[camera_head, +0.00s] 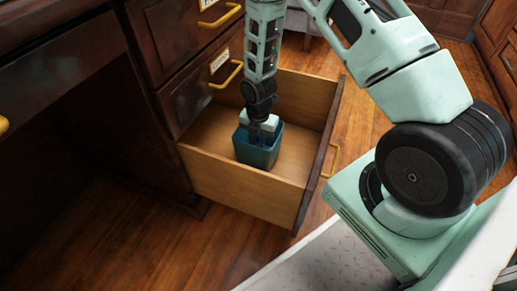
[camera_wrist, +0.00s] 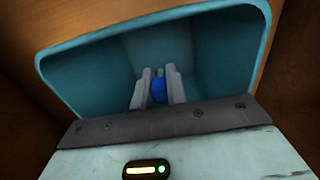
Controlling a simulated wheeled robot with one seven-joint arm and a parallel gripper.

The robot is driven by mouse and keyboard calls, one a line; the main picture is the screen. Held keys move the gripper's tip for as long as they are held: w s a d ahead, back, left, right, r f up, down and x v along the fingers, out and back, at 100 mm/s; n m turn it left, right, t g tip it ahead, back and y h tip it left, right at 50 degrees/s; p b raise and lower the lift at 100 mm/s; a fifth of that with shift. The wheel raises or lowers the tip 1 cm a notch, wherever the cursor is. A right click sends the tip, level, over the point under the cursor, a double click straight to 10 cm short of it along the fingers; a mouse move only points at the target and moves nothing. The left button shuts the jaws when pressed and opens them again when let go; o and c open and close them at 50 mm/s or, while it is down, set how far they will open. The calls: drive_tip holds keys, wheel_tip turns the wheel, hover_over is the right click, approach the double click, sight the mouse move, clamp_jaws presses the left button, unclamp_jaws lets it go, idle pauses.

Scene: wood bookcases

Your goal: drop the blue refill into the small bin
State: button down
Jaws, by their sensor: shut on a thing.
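The blue refill (camera_wrist: 158,89) is between the two grey fingers of my gripper (camera_wrist: 158,88) in the wrist view. The gripper is shut on it. The small bin (camera_wrist: 262,45) is teal and open at the top, and the fingers and refill are over or within its opening. In the head view the bin (camera_head: 258,156) stands upright inside an open wooden drawer. My gripper (camera_head: 262,132) points down at the bin's mouth there, and its fingertips and the refill are hidden. I cannot tell how far the refill is above the bin's floor.
The pulled-out drawer (camera_head: 240,192) has free floor around the bin and walls on its sides. Closed drawers with yellow handles (camera_head: 226,76) are behind it in the dark wood desk. The wooden floor (camera_head: 130,240) in front is clear.

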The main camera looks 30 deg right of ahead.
drive_tip(key=shift+f+b, duration=0.6)
drive_tip(key=shift+f, duration=0.75)
drive_tip(key=shift+f, duration=0.1)
drive_tip(key=shift+f, duration=0.55)
drive_tip(key=c, duration=1.4)
unclamp_jaws()
wheel_tip(320, 180, up, 13)
drive_tip(key=p, duration=0.7)
drive_tip(key=shift+r, duration=0.15)
